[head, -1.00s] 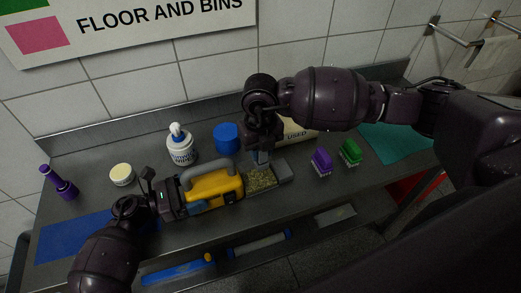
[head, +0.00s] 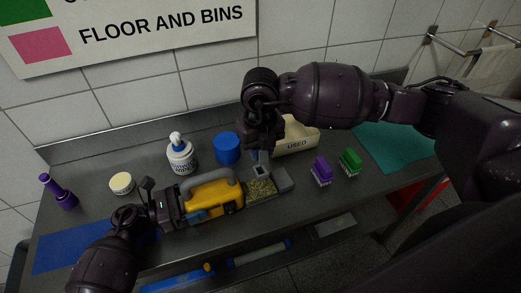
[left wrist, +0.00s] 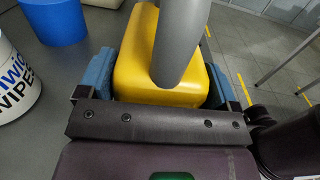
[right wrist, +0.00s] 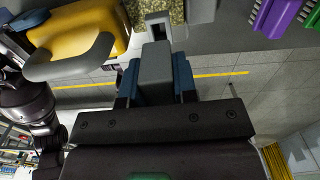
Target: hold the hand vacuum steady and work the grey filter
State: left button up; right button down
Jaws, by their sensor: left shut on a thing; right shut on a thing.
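The yellow hand vacuum (head: 217,200) with its grey handle (head: 205,178) lies on the steel counter, its clear front bin (head: 262,188) full of speckled debris pointing right. My left gripper (left wrist: 160,75) is shut on the rear of the yellow body, a blue pad on each side; it also shows in the head view (head: 168,207). My right gripper (right wrist: 155,85) is shut on the grey filter (right wrist: 155,70), a block between its blue pads; in the head view it is above the bin (head: 262,155). A grey piece with a dark opening (right wrist: 157,28) shows at the filter's end; I cannot tell if they are joined.
A wipes tub (head: 181,157), blue cup (head: 228,148), cream-lidded jar (head: 122,183) and purple bottle (head: 60,192) stand behind and left. A cream "USED" container (head: 298,138), purple brush (head: 321,170) and green brush (head: 350,162) are right. A blue mat (head: 70,243) lies at left, a teal mat (head: 398,147) at right.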

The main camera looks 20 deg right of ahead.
dwell(0.3)
pick_arm(q)
jog(key=o, duration=1.2)
jog(key=a, duration=1.2)
